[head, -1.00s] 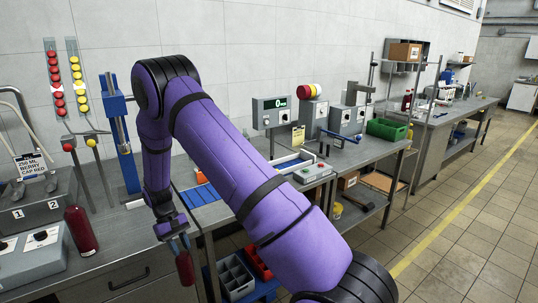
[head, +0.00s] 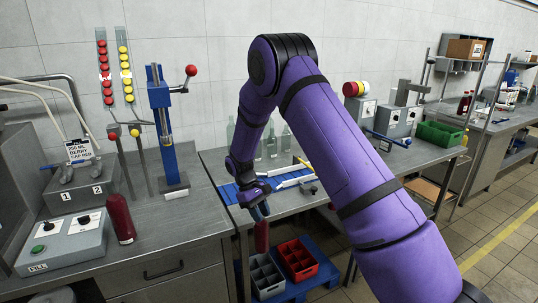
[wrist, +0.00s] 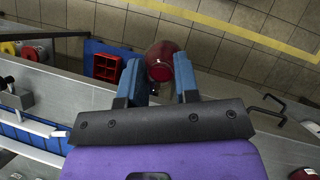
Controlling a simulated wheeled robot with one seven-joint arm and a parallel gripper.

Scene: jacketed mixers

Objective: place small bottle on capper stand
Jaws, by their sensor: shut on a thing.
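My gripper (head: 258,212) is shut on a dark red bottle (head: 261,236), which hangs below the fingers in front of the bench edge. In the wrist view the bottle (wrist: 162,62) sits between the two blue fingers, with floor behind it. The capper stand is a blue column (head: 160,115) with a red-knobbed lever and a pale base (head: 175,187), on the left bench. My gripper is to the right of it and apart from it. The stand's base looks empty.
A second dark red bottle (head: 120,218) stands on the left bench beside a control box (head: 62,245). Cap chutes (head: 103,70) stand left of the capper. A grey crate (head: 266,277) and a red crate (head: 297,260) sit low below the held bottle.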

